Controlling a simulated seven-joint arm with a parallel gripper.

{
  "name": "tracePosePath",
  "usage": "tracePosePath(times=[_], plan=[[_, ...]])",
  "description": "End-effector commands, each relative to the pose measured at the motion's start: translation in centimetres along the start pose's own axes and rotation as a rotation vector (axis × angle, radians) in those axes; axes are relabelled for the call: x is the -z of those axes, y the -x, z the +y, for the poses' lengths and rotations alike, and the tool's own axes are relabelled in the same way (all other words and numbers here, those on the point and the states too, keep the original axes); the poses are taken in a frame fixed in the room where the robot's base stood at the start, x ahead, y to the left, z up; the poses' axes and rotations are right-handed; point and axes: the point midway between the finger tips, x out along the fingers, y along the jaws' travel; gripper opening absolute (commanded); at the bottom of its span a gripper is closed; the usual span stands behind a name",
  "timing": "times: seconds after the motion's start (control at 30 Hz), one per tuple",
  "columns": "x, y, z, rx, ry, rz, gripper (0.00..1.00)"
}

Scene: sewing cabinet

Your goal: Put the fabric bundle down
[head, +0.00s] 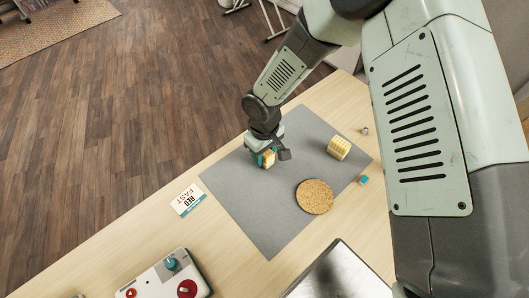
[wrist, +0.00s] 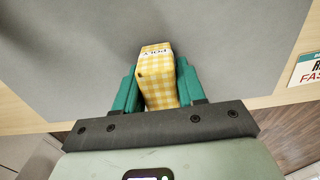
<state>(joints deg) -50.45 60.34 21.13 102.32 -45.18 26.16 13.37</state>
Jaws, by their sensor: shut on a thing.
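A yellow checked fabric bundle (wrist: 157,75) with a white label is between the teal fingers of my gripper (wrist: 160,85) in the wrist view. The fingers are shut on its two sides. In the head view, my gripper (head: 267,158) is over the left part of the grey mat (head: 250,205), with the bundle (head: 268,158) partly hidden by the fingers. I cannot tell whether the bundle touches the mat. A second yellow checked bundle (head: 339,148) rests on the mat to the right of my gripper.
A round cork coaster (head: 315,196) lies on the mat. A white card (head: 188,200) lies left of the mat. A small blue item (head: 363,180) and a small metal item (head: 364,130) are at the right. A white box with knobs (head: 160,278) stands in front. Bare mat surrounds the gripper.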

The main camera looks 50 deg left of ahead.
Motion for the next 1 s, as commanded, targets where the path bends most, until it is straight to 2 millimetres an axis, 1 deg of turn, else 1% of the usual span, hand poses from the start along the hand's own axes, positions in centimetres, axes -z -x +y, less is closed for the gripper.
tracePosePath(times=[0.03, 0.27, 0.37, 0.4, 0.53, 0.87, 0.97, 1.0], plan=[[0.0, -0.3, 0.0, 0.0, 0.001, 0.0, 0.11], [0.0, -0.3, 0.0, -0.001, 0.0, 0.0, 0.11], [0.0, -0.6, 0.0, 0.0, 0.0, 0.0, 0.11], [0.0, -0.6, 0.0, 0.0, 0.0, 0.0, 0.44], [0.0, -0.6, 0.0, 0.0, 0.0, 0.0, 0.64], [0.0, -0.3, 0.0, -0.001, 0.0, 0.001, 0.65], [0.1, 0.7, 0.1, -0.002, -0.001, 0.004, 0.65], [0.1, 1.3, 0.1, -0.002, -0.002, 0.005, 0.65]])
